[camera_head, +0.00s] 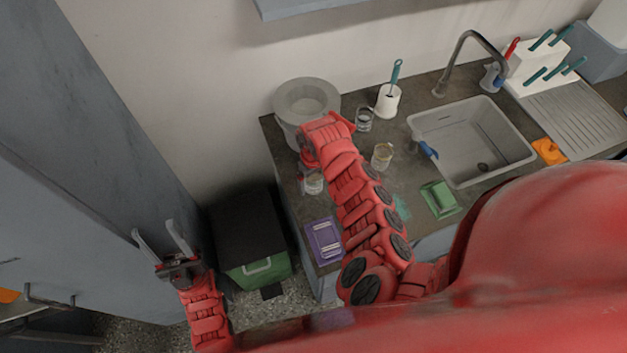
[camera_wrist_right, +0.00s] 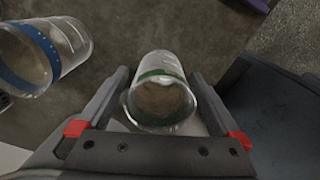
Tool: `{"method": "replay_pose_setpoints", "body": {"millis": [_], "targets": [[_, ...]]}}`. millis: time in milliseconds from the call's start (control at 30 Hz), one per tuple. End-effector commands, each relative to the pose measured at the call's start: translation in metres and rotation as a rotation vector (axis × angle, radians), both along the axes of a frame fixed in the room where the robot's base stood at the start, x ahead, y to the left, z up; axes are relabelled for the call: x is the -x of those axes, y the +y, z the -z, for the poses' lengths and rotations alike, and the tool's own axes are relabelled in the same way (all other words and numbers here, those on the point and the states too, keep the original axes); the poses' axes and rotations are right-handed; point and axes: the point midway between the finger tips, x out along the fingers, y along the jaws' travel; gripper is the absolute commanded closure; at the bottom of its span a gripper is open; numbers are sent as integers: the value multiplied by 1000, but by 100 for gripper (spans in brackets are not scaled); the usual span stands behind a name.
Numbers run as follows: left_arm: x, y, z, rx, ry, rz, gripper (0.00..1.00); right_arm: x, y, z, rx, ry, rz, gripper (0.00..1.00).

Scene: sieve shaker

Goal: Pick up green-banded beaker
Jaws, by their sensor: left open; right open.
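In the head view my right gripper (camera_head: 309,158) is over the counter's left end, partly hidden by my arm. A glass beaker (camera_head: 313,183) stands just below it, apparently the same one, though its band is unclear there. My left gripper (camera_head: 153,230) is open and empty, away from the counter at lower left.
A blue-banded beaker (camera_wrist_right: 35,55) is close beside it in the wrist view. Other beakers (camera_head: 364,119) (camera_head: 382,157) stand right of my right arm. A purple box (camera_head: 323,241), round grey machine (camera_head: 305,100), green box (camera_head: 440,199) and sink (camera_head: 472,140) occupy the counter (camera_head: 290,190).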

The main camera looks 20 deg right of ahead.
Motion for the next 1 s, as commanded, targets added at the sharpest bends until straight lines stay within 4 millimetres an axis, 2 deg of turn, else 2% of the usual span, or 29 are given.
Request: {"method": "replay_pose_setpoints", "body": {"millis": [33, 67, 533, 1000], "targets": [[0, 0, 0, 0, 0, 0, 50, 0, 0, 0, 0, 0, 0, 0], [0, 0, 0, 0, 0, 0, 50, 0, 0, 0, 0, 0, 0, 5], [0, 0, 0, 0, 0, 0, 50, 0, 0, 0, 0, 0, 0, 89], [0, 0, 5, 0, 0, 0, 50, -1, 0, -7, 0, -3, 0, 89]]}}
